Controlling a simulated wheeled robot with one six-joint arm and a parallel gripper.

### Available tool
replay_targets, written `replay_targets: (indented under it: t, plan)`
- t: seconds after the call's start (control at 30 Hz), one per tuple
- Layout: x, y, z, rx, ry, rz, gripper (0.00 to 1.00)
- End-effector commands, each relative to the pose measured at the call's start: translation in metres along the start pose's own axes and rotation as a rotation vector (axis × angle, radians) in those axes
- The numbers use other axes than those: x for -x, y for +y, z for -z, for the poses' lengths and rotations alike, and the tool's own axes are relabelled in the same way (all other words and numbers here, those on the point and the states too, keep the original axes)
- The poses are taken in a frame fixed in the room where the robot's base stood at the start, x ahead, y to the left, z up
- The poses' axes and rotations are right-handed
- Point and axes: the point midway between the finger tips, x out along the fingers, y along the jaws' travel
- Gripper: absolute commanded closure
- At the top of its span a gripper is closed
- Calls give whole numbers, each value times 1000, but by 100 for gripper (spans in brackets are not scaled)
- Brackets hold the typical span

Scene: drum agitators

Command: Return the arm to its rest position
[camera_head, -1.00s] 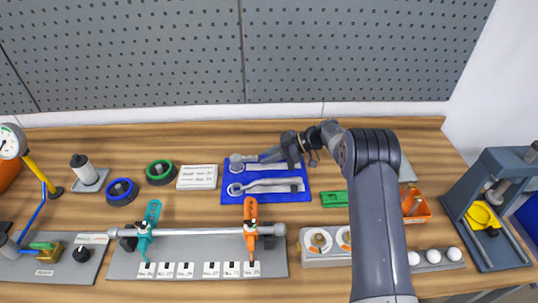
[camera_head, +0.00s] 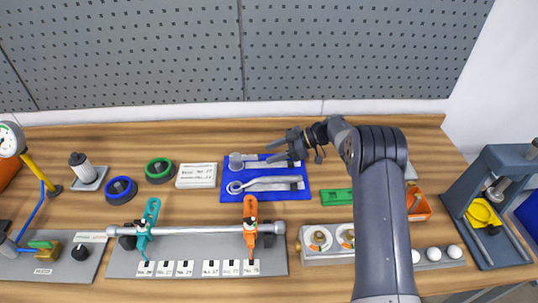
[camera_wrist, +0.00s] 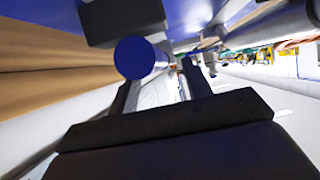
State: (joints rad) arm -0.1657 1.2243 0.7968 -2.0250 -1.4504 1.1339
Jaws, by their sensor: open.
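My gripper (camera_head: 274,151) is at the end of my arm, over the blue mat (camera_head: 228,192) at the back middle of the bench. Its fingers are apart and point left, with nothing seen between them. A grey wrench (camera_head: 265,184) lies along the front of the mat. A second grey tool (camera_head: 236,160) with a round head lies behind it, partly covered by the gripper in the head view. In the wrist view, the dark gripper parts fill the lower middle, and a round dark blue end (camera_wrist: 134,58) shows close up.
A long rod fixture (camera_head: 190,231) with teal and orange clamps stands in front of the mat. A green block (camera_head: 335,197) and an orange bin (camera_head: 418,205) lie to the right. A grey press (camera_head: 487,205) stands at far right. A perforated panel (camera_head: 330,45) rises behind.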

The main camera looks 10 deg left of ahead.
Motion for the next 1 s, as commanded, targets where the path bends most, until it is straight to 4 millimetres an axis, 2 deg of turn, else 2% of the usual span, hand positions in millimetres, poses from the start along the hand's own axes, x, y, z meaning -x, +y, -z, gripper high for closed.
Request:
replay_targets:
  t: [0.2, 0.43, 0.67, 1.0]
  plan:
    - [46, 1, -2, 2, -1, -5, 53]
    - [80, 1, -1, 3, -1, -3, 53]
    - [88, 0, 0, 1, -1, 0, 53]
    - [82, 0, 1, 2, 0, 1, 53]
